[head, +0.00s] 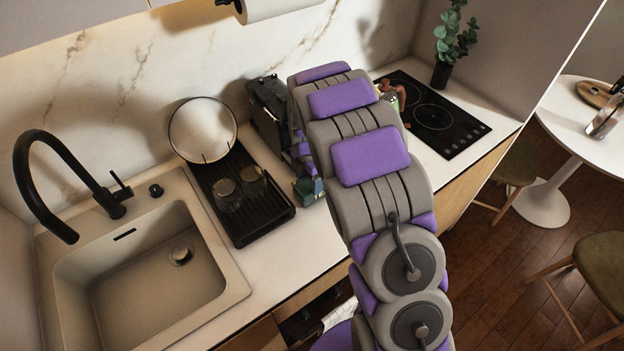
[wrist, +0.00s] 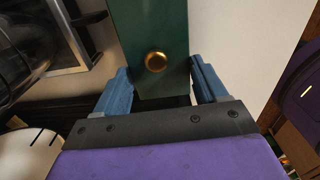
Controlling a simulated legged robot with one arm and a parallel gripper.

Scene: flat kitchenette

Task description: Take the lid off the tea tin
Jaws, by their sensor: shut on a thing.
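The tea tin's dark green lid (wrist: 150,25), with a round brass knob (wrist: 156,61), fills the top middle of the wrist view. My gripper (wrist: 161,76) has its two blue fingers on either side of the lid and is shut on it. In the head view a small part of the green tin (head: 309,189) shows on the counter beside the black tray, mostly hidden by my arm. The tin's body is hidden below the lid in the wrist view. I cannot tell whether the lid is raised from it.
A black drying tray (head: 262,222) with two glasses and a round plate (head: 203,130) stands left of the tin. A dark appliance (head: 268,106) is behind it. The sink (head: 150,265) is at left, the black hob (head: 437,118) at right.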

